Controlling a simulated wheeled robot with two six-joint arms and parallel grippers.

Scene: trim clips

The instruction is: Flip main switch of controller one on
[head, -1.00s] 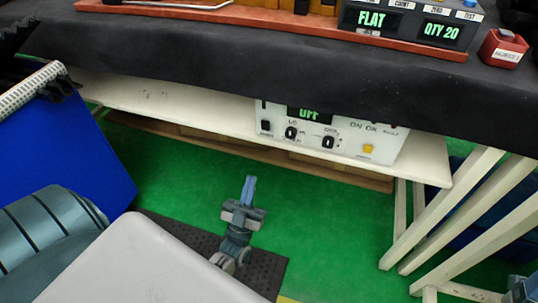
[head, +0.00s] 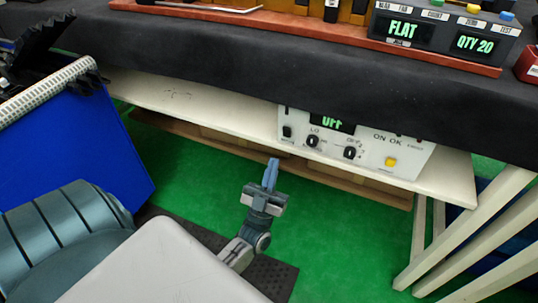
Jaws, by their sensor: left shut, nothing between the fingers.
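A white controller box (head: 372,149) sits on the low shelf under the table; its top is hidden by the black table cover. Its display (head: 332,122) reads OFF in green. A small black switch (head: 287,132) is at the left of its front panel, beside two black knobs, with a yellow button (head: 391,162) at the right. Whether this box is controller one cannot be told. My left gripper (head: 271,166) is shut and empty, its fingers pointing up, just in front of and below the shelf edge, apart from the switch. My right gripper is not in view.
The white shelf (head: 170,101) runs below the black-covered table (head: 200,52). A counter unit (head: 440,35) reading FLAT and QTY 20 stands on top. White slanted legs (head: 470,235) stand at the right. A blue panel (head: 75,150) is at the left.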

